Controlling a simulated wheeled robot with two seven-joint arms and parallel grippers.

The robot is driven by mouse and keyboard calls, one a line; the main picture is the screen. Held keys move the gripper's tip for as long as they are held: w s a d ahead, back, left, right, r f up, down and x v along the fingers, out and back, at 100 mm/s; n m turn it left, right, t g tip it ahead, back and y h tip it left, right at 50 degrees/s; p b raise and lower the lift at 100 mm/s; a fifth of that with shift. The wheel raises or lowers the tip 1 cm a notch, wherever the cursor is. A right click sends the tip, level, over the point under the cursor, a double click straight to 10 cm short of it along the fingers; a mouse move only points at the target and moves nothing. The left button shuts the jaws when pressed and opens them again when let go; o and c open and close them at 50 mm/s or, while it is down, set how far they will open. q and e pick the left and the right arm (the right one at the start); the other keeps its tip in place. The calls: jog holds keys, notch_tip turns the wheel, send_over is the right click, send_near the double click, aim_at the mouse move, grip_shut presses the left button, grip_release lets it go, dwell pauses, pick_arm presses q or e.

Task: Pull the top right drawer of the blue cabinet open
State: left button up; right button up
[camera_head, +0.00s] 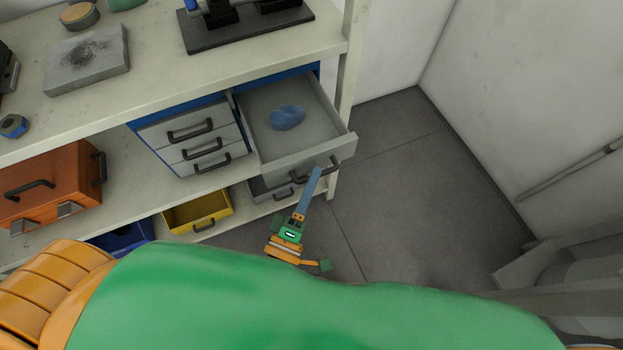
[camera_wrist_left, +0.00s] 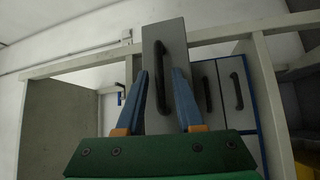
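The blue cabinet (camera_head: 178,106) stands on a shelf below the worktop. Its top right drawer (camera_head: 262,113) is pulled well out, with a grey interior and a translucent blue round item (camera_head: 287,117) inside. The drawer's dark bar handle (camera_head: 334,169) is partly hidden by my left gripper (camera_head: 317,172). In the left wrist view, the handle (camera_wrist_left: 161,80) stands between the two blue fingers of the left gripper (camera_wrist_left: 159,74), which are apart with gaps on both sides. Whether a finger touches the drawer front is unclear. My right gripper is not in view.
Three shut drawers (camera_head: 203,147) fill the cabinet's left side. An orange toolbox (camera_head: 48,185) stands to the left, with a yellow bin (camera_head: 198,212) and a blue bin (camera_head: 122,237) below. Bare floor (camera_head: 390,190) lies to the right of the open drawer.

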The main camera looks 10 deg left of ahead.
pick_arm(q)
jog(key=v, duration=0.7)
jog(key=shift+b, duration=0.4)
